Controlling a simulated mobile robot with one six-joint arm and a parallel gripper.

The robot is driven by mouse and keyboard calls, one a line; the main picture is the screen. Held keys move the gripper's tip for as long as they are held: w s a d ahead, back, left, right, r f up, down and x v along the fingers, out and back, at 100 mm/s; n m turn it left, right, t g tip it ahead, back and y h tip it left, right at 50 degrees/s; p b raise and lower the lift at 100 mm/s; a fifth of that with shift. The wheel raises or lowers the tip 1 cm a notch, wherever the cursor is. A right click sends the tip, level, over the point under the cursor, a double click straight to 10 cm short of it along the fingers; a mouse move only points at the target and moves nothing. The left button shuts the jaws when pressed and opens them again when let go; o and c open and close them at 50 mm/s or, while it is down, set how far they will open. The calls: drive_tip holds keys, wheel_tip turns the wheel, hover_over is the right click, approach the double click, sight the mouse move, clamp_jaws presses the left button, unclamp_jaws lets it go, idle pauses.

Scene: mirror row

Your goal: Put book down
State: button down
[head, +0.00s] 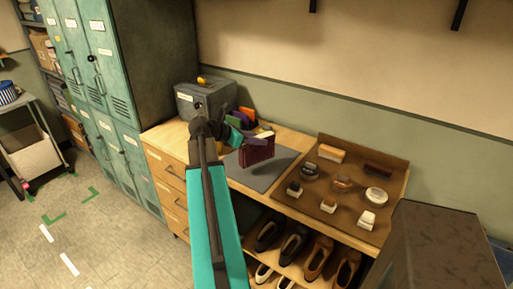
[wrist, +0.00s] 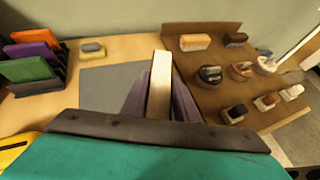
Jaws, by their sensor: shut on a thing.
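A dark red book (head: 257,151) is held upright by my gripper (head: 243,138) above a grey mat (head: 243,179) on the wooden counter. In the wrist view, the book shows as a pale narrow block (wrist: 160,85) between the two fingers of my gripper (wrist: 159,100), which are shut on it. The bare mat (wrist: 112,88) lies below and to the left of the book there. A dark shadow falls on the mat by the book, and a gap seems to lie under it. The lower part of the book is hidden in the wrist view.
Orange, purple and green upright items (wrist: 35,65) stand in a rack at the left, with a small yellow-grey block (wrist: 92,48) beside it. A brown board (head: 325,207) with several brushes and tins lies at right. A grey box (head: 203,99) stands at the back left. Shoes (head: 293,247) fill shelves below.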

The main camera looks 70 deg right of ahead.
sight(257, 147)
drive_tip(key=shift+f+p, duration=0.45)
drive_tip(key=shift+f, duration=1.25)
drive_tip(key=shift+f, duration=0.1)
drive_tip(key=c, duration=1.4)
unclamp_jaws()
drive_tip(key=b+v, duration=0.1)
drive_tip(key=v, duration=1.1)
drive_tip(key=shift+b, duration=0.35)
